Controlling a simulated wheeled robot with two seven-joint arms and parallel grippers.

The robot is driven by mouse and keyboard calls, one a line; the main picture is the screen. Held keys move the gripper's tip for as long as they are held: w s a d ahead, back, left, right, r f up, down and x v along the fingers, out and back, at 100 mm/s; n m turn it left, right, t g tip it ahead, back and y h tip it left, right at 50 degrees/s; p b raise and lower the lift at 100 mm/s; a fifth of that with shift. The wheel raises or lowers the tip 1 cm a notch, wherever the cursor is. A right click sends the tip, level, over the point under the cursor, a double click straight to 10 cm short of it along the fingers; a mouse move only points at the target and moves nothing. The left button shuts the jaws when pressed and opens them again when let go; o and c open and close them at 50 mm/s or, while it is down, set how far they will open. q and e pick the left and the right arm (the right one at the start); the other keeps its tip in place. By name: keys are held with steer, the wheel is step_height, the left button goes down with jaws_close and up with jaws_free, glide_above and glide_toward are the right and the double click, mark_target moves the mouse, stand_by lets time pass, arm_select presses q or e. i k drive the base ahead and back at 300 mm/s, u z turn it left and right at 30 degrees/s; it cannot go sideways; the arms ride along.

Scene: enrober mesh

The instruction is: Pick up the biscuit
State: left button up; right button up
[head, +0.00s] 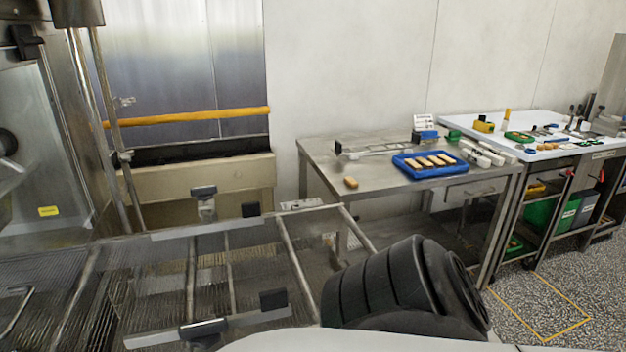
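A single tan biscuit (351,182) lies on the steel table (385,187) near its left front edge, apart from the others. Several similar biscuits (427,161) lie in a row in a blue tray (431,174) on the same table. I see neither my left nor my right gripper in the head view. No gripper shows near any biscuit.
A wire mesh belt (165,285) with metal bars fills the left foreground. A metal bar tool (385,149) lies behind the lone biscuit. White cylinders (478,153) lie right of the tray. A cluttered white-topped bench (500,127) stands at right. Bare steel surrounds the lone biscuit.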

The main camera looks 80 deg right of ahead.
mark_target(352, 183)
steer(key=u, duration=1.05)
steer(key=k, duration=2.85)
steer(key=z, duration=1.5)
